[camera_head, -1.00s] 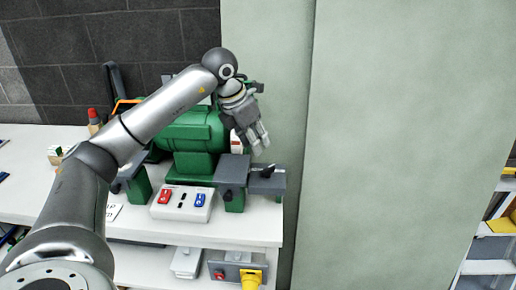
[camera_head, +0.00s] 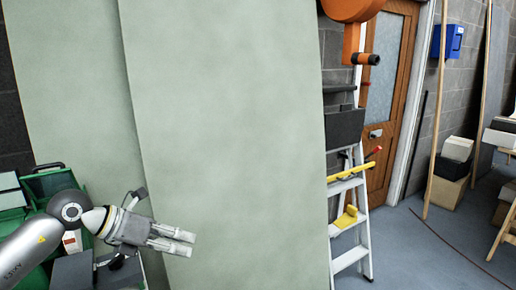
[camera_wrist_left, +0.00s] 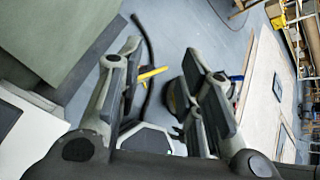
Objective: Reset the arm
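My left arm comes in from the lower left of the head view. Its left gripper (camera_head: 189,243) points right, in front of a large pale green panel (camera_head: 225,120). In the left wrist view the two fingers of the left gripper (camera_wrist_left: 160,65) stand apart with nothing held between them. A green machine (camera_head: 48,184) shows partly at the lower left, behind the arm. My right gripper is in neither view.
A stepladder (camera_head: 350,215) with yellow parts stands right of the panel. Behind it is a wooden door (camera_head: 392,95). An orange machine part (camera_head: 352,10) hangs at the top. A blue box (camera_head: 448,41) is on the wall. Grey floor (camera_head: 425,250) is open at right.

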